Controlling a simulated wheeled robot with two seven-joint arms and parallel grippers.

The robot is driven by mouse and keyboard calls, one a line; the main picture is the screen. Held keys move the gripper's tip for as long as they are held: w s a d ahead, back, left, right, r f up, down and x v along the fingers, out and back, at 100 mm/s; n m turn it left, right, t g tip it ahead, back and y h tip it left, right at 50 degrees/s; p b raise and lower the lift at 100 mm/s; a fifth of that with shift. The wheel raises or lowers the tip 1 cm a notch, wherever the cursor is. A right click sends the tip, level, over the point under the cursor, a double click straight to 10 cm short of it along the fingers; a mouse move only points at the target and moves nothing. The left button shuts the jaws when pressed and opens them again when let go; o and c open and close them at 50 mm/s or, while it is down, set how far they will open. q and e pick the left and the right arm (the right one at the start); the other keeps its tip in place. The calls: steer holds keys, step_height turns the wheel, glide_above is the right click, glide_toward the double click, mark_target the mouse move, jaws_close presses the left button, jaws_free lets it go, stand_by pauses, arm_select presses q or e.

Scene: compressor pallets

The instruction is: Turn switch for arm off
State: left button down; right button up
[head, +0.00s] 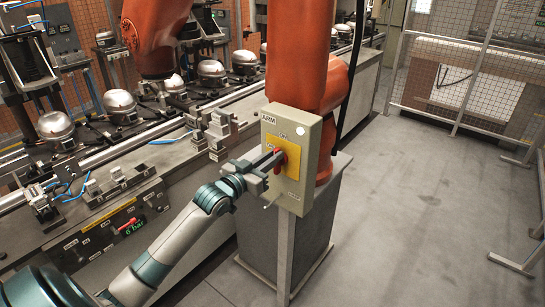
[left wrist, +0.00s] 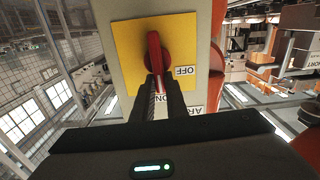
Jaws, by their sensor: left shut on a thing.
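The grey switch box marked ARM (head: 296,185) stands on a post in the head view. Its yellow plate (head: 266,160) carries a red rotary handle (head: 282,158). My left gripper (head: 272,161) reaches it from the left and is shut on the handle. In the left wrist view the yellow plate (left wrist: 126,60) and red handle (left wrist: 154,50) show upside down, with the fingers (left wrist: 162,92) on the handle's lower part. The handle lies nearly upright there, in line with the partly hidden ON label (left wrist: 165,98). The OFF label (left wrist: 185,71) is to its right. My right gripper is not in view.
An orange robot arm (head: 298,55) on a grey pedestal (head: 325,215) stands right behind the box. A conveyor line with silver compressors (head: 119,103) runs along the left and back. The floor at right (head: 430,210) is clear up to the mesh fence (head: 450,90).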

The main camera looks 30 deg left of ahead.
arm_select(q)
steer(key=a+n+p, duration=0.1)
steer(key=n+p, duration=0.1)
steer(key=n, duration=0.4)
steer(key=f+n+p, duration=0.1)
steer(key=n+p, duration=0.1)
steer(key=n, duration=0.3)
steer(key=a+f+n+p, duration=0.1)
steer(key=n+p, duration=0.1)
steer(key=n, duration=0.4)
steer(key=shift+w+a+f+n+p, duration=0.15)
steer(key=shift+a+f+n+p, duration=0.05)
steer(key=shift+a+n+p, duration=0.15)
stand_by(0.4)
steer(key=c, duration=1.8)
jaws_free()
steer(key=shift+o, duration=0.2)
steer(key=shift+f, duration=0.15)
